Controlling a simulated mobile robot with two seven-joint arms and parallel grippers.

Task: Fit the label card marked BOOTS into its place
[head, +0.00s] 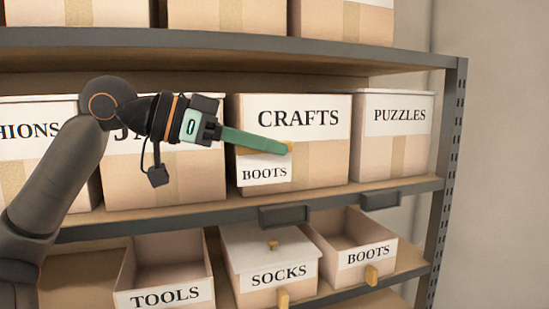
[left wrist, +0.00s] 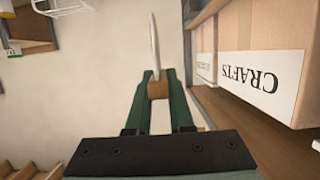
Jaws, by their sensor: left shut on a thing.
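My left gripper (head: 284,148) is shut on the tan grip block (left wrist: 157,90) of a white label card marked BOOTS (head: 264,174). The card hangs upright below the fingertips, in front of the CRAFTS box. In the left wrist view the card (left wrist: 154,45) shows nearly edge-on between the green fingers (left wrist: 157,78), apart from the shelf. Two dark label holders sit on the middle shelf's front edge: one (head: 283,216) above the SOCKS box, one (head: 380,200) above the open box lettered BOOTS (head: 350,254). Neither shows a card. My right gripper is not in view.
The CRAFTS box (head: 318,160) and PUZZLES box (head: 391,150) stand on the middle shelf. Below are an open TOOLS box (head: 165,294) and a lidded SOCKS box (head: 268,277). A perforated grey upright (head: 445,190) ends the rack at right; beyond is bare wall.

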